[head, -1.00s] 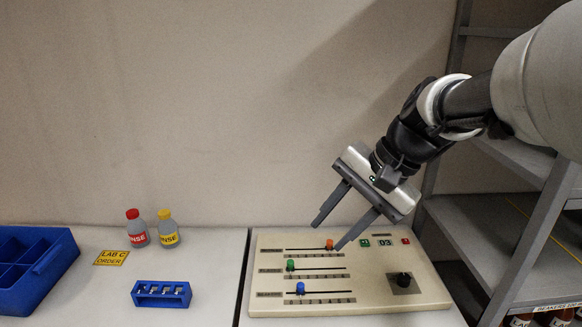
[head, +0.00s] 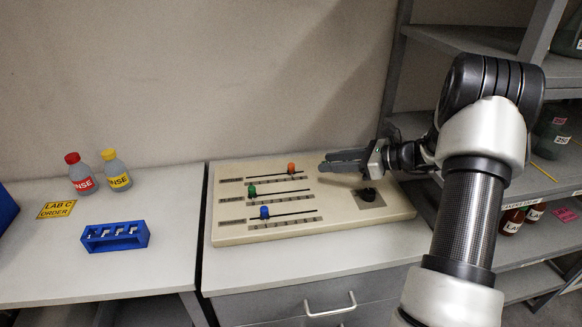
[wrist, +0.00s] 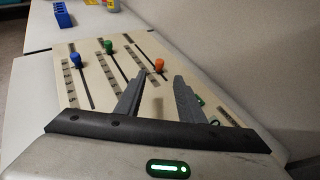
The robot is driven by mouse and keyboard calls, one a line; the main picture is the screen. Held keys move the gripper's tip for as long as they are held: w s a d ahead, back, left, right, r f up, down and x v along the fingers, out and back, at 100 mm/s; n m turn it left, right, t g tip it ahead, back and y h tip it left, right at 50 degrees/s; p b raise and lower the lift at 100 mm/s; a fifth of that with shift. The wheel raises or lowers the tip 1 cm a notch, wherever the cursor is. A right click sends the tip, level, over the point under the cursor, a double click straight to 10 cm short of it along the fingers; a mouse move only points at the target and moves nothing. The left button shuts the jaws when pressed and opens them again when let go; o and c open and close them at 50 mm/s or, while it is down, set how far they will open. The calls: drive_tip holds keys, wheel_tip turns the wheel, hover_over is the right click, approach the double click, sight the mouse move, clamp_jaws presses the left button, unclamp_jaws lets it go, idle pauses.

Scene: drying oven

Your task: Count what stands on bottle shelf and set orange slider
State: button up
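The orange slider (head: 291,168) sits near the right end of the top track on the beige panel (head: 340,228); it also shows in the wrist view (wrist: 159,65). My gripper (head: 326,162) is over the panel's right part, to the right of the orange slider and apart from it. In the wrist view its two fingers (wrist: 157,88) are spread with nothing between them. The grey shelf rack (head: 545,178) is at the right. Two brown bottles (head: 512,221) (head: 535,211) show on a lower shelf, partly behind my arm. Greenish glassware (head: 551,136) stands higher up.
The green slider (head: 252,191) and blue slider (head: 264,212) sit on lower tracks. A black knob (head: 368,194) is below my gripper. The left table holds a red-capped bottle (head: 80,173), a yellow-capped bottle (head: 116,171) and a blue rack (head: 116,237).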

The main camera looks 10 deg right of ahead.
sight(291, 164)
drive_tip(key=b+x, duration=0.1)
drive_tip(key=x, duration=1.3)
clamp_jaws()
